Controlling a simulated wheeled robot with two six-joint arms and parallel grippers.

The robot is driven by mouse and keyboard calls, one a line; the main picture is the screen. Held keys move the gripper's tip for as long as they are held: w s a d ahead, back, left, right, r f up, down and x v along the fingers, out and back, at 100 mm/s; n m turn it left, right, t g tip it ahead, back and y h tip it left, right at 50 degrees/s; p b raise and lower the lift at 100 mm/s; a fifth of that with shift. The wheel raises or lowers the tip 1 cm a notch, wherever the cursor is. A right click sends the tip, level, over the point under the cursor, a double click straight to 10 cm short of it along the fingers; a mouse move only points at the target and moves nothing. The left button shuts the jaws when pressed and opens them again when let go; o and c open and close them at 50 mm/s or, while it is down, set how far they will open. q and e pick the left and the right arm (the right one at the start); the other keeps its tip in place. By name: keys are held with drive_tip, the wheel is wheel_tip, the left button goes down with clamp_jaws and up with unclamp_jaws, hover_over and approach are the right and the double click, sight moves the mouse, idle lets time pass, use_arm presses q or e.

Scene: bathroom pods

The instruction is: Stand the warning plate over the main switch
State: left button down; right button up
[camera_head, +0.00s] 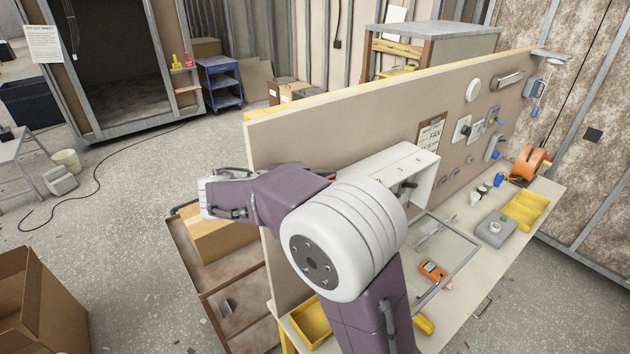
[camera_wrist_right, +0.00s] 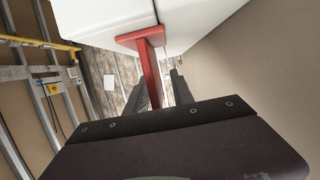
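A white box (camera_head: 385,170) projects from the near part of the upright panel, with a black knob (camera_head: 405,185) on its side. In the right wrist view a red T-shaped piece (camera_wrist_right: 149,65) meets the white box (camera_wrist_right: 100,18); whether it is the main switch's lever is unclear. My right gripper (camera_wrist_right: 160,92) is open, its dark fingers on either side of the red stem, with a gap visible on one side. My left gripper is not in view. I cannot pick out a warning plate with certainty.
The panel (camera_head: 300,135) stands along the bench (camera_head: 535,188). The bench holds a clear-topped frame (camera_head: 462,245), an orange meter (camera_head: 432,270), a grey box (camera_head: 495,228) and yellow trays (camera_head: 525,208). A clipboard (camera_head: 431,135) hangs beyond the white box. A brown cart (camera_head: 190,245) stands left.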

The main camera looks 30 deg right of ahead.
drive_tip(key=w+b+v, duration=0.1)
drive_tip(key=b+v, duration=0.2)
drive_tip(key=v, duration=0.9)
drive_tip(key=shift+s+b, duration=0.3)
drive_tip(key=shift+s, duration=0.2)
